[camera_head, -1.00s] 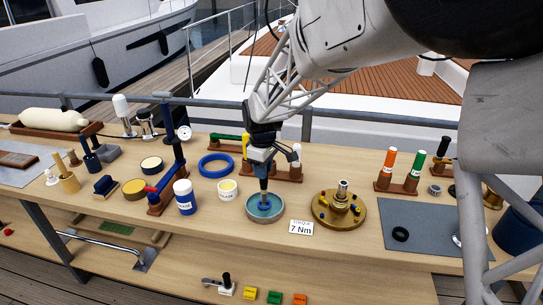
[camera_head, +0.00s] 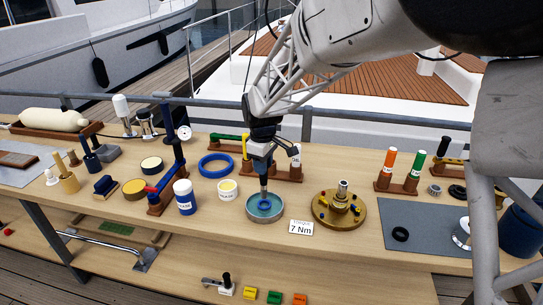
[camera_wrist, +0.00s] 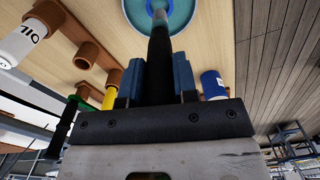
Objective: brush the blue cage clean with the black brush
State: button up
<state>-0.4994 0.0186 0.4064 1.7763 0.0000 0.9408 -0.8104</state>
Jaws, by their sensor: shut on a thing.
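My gripper (camera_head: 262,162) is shut on the black brush, above the round teal dish (camera_head: 251,214). In the wrist view the brush's dark handle (camera_wrist: 159,62) runs between my two blue fingers toward the dish (camera_wrist: 184,14). In the head view the brush's lower end reaches down into the dish. A small blue ring, which looks like the blue cage (camera_head: 265,207), lies in the dish at the brush's lower end. Whether the bristles touch it cannot be told, as the brush partly covers it.
A white tub (camera_head: 228,190) and a blue-and-white bottle (camera_head: 185,198) stand left of the dish. A larger blue ring (camera_head: 216,166) lies behind the tub.

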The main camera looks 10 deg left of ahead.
jog(key=shift+r, duration=2)
jog(key=shift+w, duration=0.1)
